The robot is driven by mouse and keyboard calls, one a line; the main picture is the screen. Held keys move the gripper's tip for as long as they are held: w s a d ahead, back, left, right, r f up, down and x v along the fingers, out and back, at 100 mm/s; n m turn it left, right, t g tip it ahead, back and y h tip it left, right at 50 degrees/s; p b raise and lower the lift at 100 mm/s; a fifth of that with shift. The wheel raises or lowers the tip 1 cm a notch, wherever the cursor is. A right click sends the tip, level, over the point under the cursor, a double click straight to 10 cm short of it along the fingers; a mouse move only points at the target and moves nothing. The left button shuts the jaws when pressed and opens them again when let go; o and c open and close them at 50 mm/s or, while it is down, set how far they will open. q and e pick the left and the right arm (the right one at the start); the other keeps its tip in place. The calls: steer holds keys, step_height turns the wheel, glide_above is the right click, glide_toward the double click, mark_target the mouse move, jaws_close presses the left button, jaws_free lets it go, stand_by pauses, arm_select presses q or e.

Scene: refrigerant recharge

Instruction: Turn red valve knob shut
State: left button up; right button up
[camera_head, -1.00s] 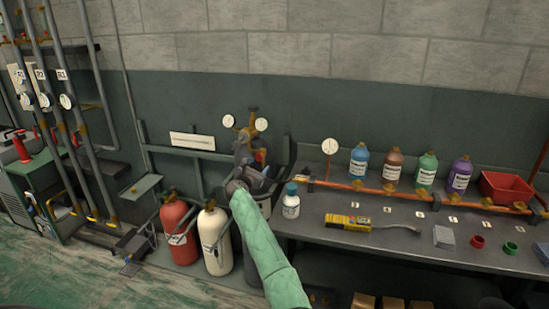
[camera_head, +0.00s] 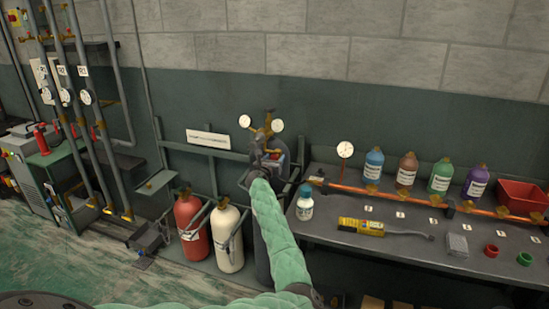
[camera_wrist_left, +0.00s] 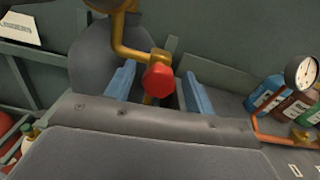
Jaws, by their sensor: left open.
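The red valve knob (camera_wrist_left: 158,78) shows in the left wrist view, on a brass fitting (camera_wrist_left: 127,42) at the top of a dark grey cylinder. The brass fitting with two round gauges (camera_head: 262,124) shows in the head view above my left gripper (camera_head: 268,161). My left gripper is open. In the wrist view its two blue fingers (camera_wrist_left: 158,90) stand apart, one on each side of the knob, with visible gaps. The knob is hard to make out in the head view, where my gripper and arm cover much of the cylinder. My right gripper is not in view.
A red cylinder (camera_head: 191,228) and a cream cylinder (camera_head: 228,238) stand left of my arm. To the right, a dark bench (camera_head: 410,250) holds a white bottle (camera_head: 305,203), a yellow tool (camera_head: 361,227), and a copper pipe (camera_head: 395,200) with a gauge (camera_head: 345,149).

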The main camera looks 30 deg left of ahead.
arm_select(q)
steer(key=shift+w+a, duration=0.15)
steer(key=shift+w, duration=0.15)
steer(key=c, duration=1)
